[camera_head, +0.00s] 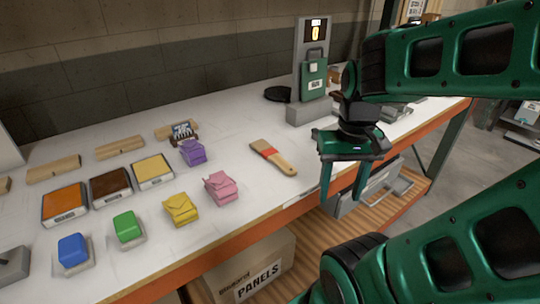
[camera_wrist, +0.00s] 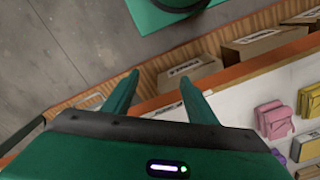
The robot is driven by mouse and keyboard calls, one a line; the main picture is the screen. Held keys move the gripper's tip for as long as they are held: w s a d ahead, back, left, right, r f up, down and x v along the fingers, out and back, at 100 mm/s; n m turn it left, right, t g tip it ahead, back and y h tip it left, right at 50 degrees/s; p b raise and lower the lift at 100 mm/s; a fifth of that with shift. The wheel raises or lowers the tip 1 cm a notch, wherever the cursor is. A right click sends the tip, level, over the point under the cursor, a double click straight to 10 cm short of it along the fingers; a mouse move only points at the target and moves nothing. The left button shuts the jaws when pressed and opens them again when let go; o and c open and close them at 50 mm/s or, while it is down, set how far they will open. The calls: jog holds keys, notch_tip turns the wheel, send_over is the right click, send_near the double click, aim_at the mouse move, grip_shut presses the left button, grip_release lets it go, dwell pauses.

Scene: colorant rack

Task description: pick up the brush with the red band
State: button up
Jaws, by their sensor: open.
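The brush with the red band (camera_head: 272,156) lies flat on the white table, near its front edge, in the head view. My green gripper (camera_head: 343,198) is to the right of the brush, past the table's front edge. Its fingers point down, apart from the brush and with nothing between them. In the wrist view my gripper (camera_wrist: 152,88) shows two spread fingers over the orange table edge and lower shelf. I cannot make out the brush in the wrist view.
Left of the brush are pink (camera_head: 220,188), yellow (camera_head: 180,209) and purple (camera_head: 193,152) pouches, green and blue blocks, and coloured pads. A grey stand with a green box (camera_head: 314,78) is behind. A cardboard box (camera_head: 250,270) sits below the table. Table around the brush is clear.

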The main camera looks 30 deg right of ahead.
jog(key=w+r+n, duration=0.3)
jog(key=w+r, duration=0.2)
jog(key=w, duration=0.7)
jog(key=r+n, duration=0.1)
jog(key=n, duration=0.2)
send_over(280, 161)
jog(key=shift+d+f, duration=0.1)
jog(key=shift+f, duration=4.95)
jog(key=c, duration=1.2)
